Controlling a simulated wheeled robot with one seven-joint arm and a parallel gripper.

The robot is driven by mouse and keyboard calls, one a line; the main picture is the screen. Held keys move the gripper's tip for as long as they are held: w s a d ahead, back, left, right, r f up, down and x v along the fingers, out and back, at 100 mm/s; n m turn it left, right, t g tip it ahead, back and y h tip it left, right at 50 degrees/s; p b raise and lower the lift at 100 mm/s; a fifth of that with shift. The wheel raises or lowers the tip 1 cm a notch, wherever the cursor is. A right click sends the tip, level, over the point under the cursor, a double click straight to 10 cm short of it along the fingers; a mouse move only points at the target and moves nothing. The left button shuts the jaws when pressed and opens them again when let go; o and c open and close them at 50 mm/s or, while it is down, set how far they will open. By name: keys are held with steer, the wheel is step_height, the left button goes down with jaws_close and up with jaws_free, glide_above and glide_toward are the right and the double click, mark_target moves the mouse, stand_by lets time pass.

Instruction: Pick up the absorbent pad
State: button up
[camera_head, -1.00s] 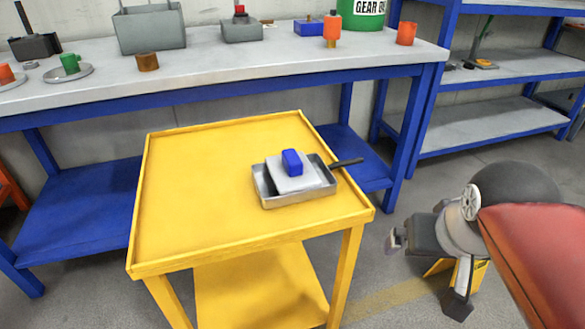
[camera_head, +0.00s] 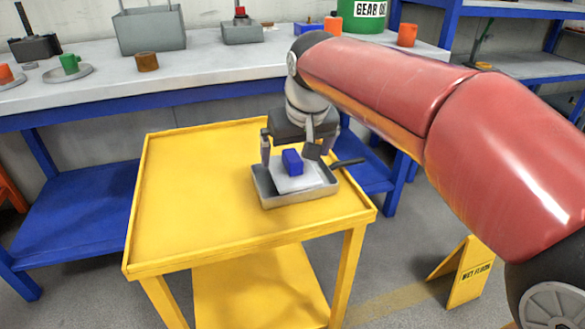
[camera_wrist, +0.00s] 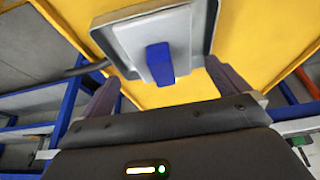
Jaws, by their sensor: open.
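The absorbent pad seems to be the pale grey-white square sheet (camera_head: 300,184) lying tilted in a shallow metal tray (camera_head: 291,202). A blue block (camera_head: 292,161) sits on top of it. In the wrist view, the pad (camera_wrist: 128,40), tray rim (camera_wrist: 213,22) and blue block (camera_wrist: 159,63) lie beyond my fingers. My gripper (camera_head: 289,152) is open and empty, pointing down over the far side of the tray. Its fingers are spread wider than the block and appear apart from it. The gripper also shows in the wrist view (camera_wrist: 167,86).
The tray stands on a yellow cart (camera_head: 190,205) with a raised rim; its left half is clear. A dark handle (camera_head: 347,162) sticks out at the tray's right. Behind is a workbench (camera_head: 200,66) with several items. A wet-floor sign (camera_head: 466,272) stands right of the cart.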

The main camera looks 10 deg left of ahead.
mark_target(294, 158)
steer(key=x, duration=0.3)
steer(key=shift+a+f, duration=0.15)
steer(key=shift+f, duration=0.15)
steer(key=c, duration=1)
step_height(294, 158, up, 20)
steer(key=p, duration=0.3)
